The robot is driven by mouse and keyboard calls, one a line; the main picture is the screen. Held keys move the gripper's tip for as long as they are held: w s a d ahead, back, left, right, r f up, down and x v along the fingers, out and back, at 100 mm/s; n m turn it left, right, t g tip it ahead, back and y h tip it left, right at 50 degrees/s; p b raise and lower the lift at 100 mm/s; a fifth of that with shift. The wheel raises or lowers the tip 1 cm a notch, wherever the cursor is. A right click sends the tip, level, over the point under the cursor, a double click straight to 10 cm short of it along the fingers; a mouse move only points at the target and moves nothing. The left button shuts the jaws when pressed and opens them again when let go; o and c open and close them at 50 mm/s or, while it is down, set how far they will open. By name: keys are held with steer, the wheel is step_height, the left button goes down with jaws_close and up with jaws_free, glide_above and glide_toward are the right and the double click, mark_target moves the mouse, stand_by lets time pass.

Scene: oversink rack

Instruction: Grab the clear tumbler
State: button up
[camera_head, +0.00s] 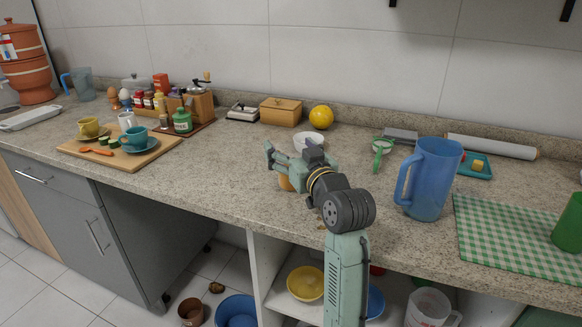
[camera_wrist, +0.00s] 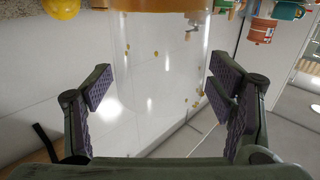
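In the wrist view a clear, see-through tumbler (camera_wrist: 158,62) with small coloured specks stands between the two fingers of my gripper (camera_wrist: 160,88). The fingers are apart, with a visible gap on each side of the tumbler. An orange-brown band (camera_wrist: 160,4) crosses its end at the picture's top edge. In the head view my gripper (camera_head: 272,158) is low over the middle of the counter. A small orange-brown piece (camera_head: 285,183) shows just below it. The clear wall of the tumbler cannot be made out there.
A white bowl (camera_head: 309,138) sits close behind my gripper. A blue pitcher (camera_head: 430,180) stands to the right, beside a green checked cloth (camera_head: 510,240). A wooden board (camera_head: 140,158) with cups is at left. The counter (camera_head: 225,180) left of my gripper is free.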

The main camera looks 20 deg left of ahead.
steer(key=c, duration=1.6)
steer(key=shift+o, duration=0.2)
steer(key=shift+r, duration=0.15)
steer(key=s+d+r+b, duration=0.2)
steer(key=s+d, duration=0.1)
steer(key=s, duration=0.4)
steer(key=s+d+r+b, duration=0.2)
steer(key=s+d+b, duration=0.1)
steer(key=s, duration=0.4)
steer(key=shift+s+d+r, duration=0.15)
steer(key=shift+d+r, duration=0.2)
steer(key=shift+d, duration=0.2)
